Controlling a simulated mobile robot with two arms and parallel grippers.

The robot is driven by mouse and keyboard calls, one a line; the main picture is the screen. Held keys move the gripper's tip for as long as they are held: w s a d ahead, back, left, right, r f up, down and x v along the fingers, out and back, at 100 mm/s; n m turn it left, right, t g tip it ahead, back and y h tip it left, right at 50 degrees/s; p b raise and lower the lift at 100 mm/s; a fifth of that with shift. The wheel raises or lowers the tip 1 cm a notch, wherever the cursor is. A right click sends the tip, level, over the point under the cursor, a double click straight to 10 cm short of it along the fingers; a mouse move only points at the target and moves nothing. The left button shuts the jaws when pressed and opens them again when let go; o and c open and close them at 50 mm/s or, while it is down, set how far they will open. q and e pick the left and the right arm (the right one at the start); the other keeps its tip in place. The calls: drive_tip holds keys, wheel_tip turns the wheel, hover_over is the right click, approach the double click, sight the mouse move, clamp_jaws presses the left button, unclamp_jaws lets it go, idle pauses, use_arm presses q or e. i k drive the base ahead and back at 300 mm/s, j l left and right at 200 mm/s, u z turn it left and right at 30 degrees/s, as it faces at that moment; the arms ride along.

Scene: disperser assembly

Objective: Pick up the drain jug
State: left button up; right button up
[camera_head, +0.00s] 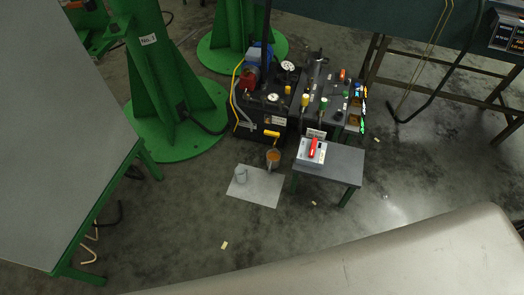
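Two small vessels are near a light grey sheet (262,191) on the floor, in front of the machine. One is a pale greyish vessel (241,174) standing on the sheet's left part. The other is a vessel with orange-brown contents or inside (273,158), at the sheet's far edge, close to the machine's front. Either could be the drain jug; I cannot tell which from this distance. Neither of my grippers is in view, and nothing is seen holding either vessel.
A black machine unit (262,107) with gauges and knobs stands behind the vessels. A small grey table (342,166) with a red-handled box (312,151) is to their right. Green column bases (170,125) stand at left. A large grey tabletop (50,130) fills the left. Floor in front is mostly clear.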

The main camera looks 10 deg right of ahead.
sight(273, 156)
drive_tip(key=i+j+z, duration=0.25)
drive_tip(key=i+j, duration=0.55)
drive_tip(key=i+j+z, duration=0.25)
drive_tip(key=i+j, duration=0.7)
drive_tip(key=k+j, duration=0.05)
